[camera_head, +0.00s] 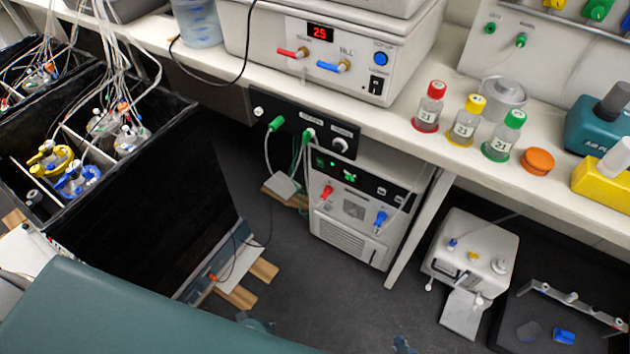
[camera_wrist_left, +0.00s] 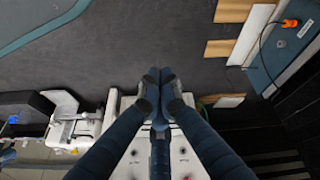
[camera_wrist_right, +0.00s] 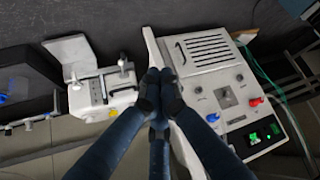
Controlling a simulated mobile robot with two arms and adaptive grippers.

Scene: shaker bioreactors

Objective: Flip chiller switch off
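The likely chiller is the white box (camera_head: 352,222) under the bench, with a vented front, a red and a blue hose fitting and green lit elements (camera_head: 349,178) on its dark top panel. I cannot tell for sure which element is its switch. It also shows in the right wrist view (camera_wrist_right: 208,62), to the right of my right gripper. My left gripper (camera_wrist_left: 160,76) is shut and empty above the floor. My right gripper (camera_wrist_right: 161,76) is shut and empty, apart from the panel. In the head view only small parts of them show at the bottom edge.
A bench unit (camera_head: 335,58) with a red "25" display and a black rocker switch (camera_head: 376,84) stands above. A bench leg (camera_head: 418,228) stands beside the box. A small white device (camera_head: 470,250) is to the right. Hoses hang at the box's left. The floor in front is mostly clear.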

